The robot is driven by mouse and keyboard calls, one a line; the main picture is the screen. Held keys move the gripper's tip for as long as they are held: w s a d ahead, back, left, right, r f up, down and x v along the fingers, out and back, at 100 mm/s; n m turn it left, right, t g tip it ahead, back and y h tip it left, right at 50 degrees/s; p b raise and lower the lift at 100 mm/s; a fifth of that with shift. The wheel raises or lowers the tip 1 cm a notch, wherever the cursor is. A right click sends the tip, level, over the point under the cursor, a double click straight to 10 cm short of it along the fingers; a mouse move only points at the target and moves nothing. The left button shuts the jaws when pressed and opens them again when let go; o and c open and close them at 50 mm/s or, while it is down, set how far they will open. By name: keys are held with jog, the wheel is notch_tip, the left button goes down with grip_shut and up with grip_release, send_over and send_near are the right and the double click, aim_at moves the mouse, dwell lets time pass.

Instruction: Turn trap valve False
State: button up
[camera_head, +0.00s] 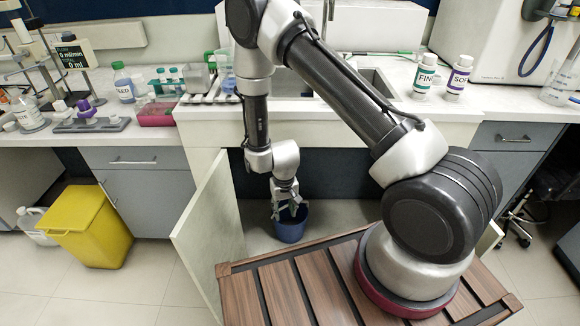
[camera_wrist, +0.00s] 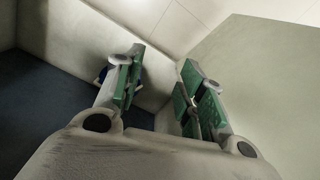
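My gripper (camera_head: 288,207) hangs from my arm in the open cabinet space under the sink, in front of the rim of a blue bucket (camera_head: 291,229) or just above it. In the wrist view my gripper (camera_wrist: 161,76) shows two fingers with green pads. They stand apart with nothing between them, so it is open and empty. I cannot make out the trap valve in either view. A small dark blue patch (camera_wrist: 103,75) shows behind the left finger; I cannot tell what it is.
A pale cabinet door (camera_head: 212,235) stands open left of my gripper. A yellow bin (camera_head: 90,227) stands on the floor further left. The counter above holds a green-labelled bottle (camera_head: 423,82) and a purple-labelled bottle (camera_head: 459,78). The floor between bin and door is clear.

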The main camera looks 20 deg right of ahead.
jog(key=w+d+f+m+t+h, duration=0.1)
jog(key=w+d+f+t, duration=0.15)
jog(key=f, duration=0.55)
jog(key=w+d+f+m+t+h, duration=0.15)
jog(key=f+t, duration=0.25)
jog(key=f, duration=0.4)
jog(key=w+d+r+m+t+h, duration=0.1)
jog(key=w+r+t+h, duration=0.1)
jog(key=w+r+t, duration=0.45)
jog(key=w+d+r+t+h, duration=0.15)
jog(key=w+r+t, duration=0.25)
jog(key=r, duration=0.6)
jog(key=x, duration=0.7)
jog(key=shift+f, duration=0.35)
jog(key=shift+d, duration=0.1)
grip_shut()
